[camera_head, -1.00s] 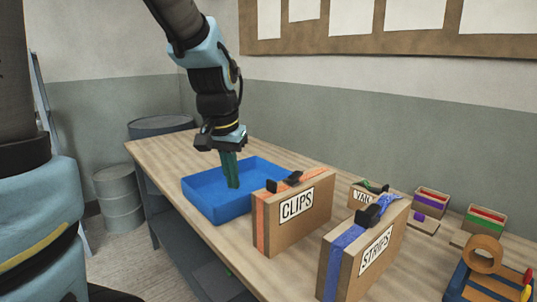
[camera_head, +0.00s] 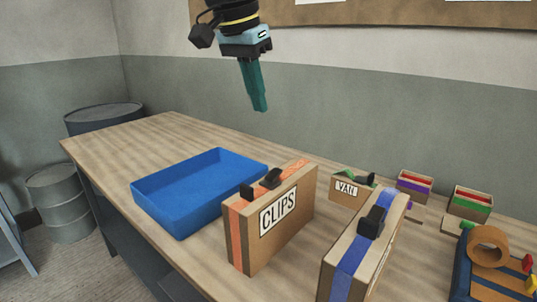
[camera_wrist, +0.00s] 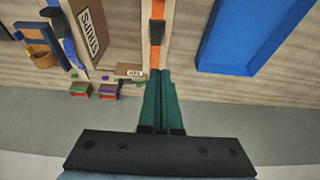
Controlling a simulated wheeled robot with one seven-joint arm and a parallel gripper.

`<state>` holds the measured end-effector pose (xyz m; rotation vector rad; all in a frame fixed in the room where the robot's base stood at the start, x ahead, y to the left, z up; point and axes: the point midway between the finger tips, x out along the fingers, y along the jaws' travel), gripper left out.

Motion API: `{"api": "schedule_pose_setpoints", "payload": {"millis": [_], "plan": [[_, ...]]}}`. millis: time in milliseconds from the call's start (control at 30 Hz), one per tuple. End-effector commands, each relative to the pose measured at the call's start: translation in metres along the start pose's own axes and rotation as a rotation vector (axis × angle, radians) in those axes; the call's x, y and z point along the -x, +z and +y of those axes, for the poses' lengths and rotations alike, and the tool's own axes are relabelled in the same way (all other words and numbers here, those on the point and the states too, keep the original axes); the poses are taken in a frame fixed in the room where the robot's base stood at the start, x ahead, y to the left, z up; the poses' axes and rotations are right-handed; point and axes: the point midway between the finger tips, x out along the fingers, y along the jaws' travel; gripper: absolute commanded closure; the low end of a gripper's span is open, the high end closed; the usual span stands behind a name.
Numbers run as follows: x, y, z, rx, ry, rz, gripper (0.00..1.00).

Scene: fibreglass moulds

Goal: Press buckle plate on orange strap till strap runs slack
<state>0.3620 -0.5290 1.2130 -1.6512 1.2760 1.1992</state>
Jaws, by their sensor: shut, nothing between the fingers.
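The orange strap (camera_head: 236,236) runs round a cardboard box labelled CLIPS (camera_head: 272,229) on the bench. Its black buckle (camera_head: 271,179) sits on top of the box, with a second black piece (camera_head: 246,191) close by at the near edge. In the wrist view the orange strap (camera_wrist: 157,56) and a black buckle part (camera_wrist: 157,32) show beyond the fingertips. My gripper (camera_head: 260,108) is shut and empty, its green fingers together, above and behind the CLIPS box and apart from it. In the wrist view my gripper (camera_wrist: 164,75) points toward the strap.
A blue tray (camera_head: 140,196) lies left of the CLIPS box. A blue-strapped box (camera_head: 378,263) stands close on its right. Behind are a VAN box (camera_head: 341,199) and small bins (camera_head: 414,190). Bench at the back left is clear.

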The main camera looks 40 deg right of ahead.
Motion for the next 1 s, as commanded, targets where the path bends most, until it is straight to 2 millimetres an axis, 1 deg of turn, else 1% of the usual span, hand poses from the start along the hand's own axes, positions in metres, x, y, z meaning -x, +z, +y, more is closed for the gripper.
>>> {"api": "schedule_pose_setpoints", "payload": {"millis": [133,233,367,600,700,800,900,1000], "plan": [[-0.004,0.0,0.0,0.001,0.0,-0.001,1.0],[-0.015,0.0,0.0,0.001,0.001,-0.004,1.0],[-0.037,0.0,0.0,0.001,0.001,-0.006,1.0],[-0.087,0.001,0.0,0.001,0.001,-0.006,1.0],[-0.105,0.001,0.0,0.0,0.001,-0.006,1.0],[-0.12,0.001,0.0,0.001,0.001,-0.005,1.0],[-0.131,0.0,-0.001,0.002,0.0,-0.003,1.0],[-0.137,0.0,-0.001,0.002,-0.001,-0.002,1.0]]}}
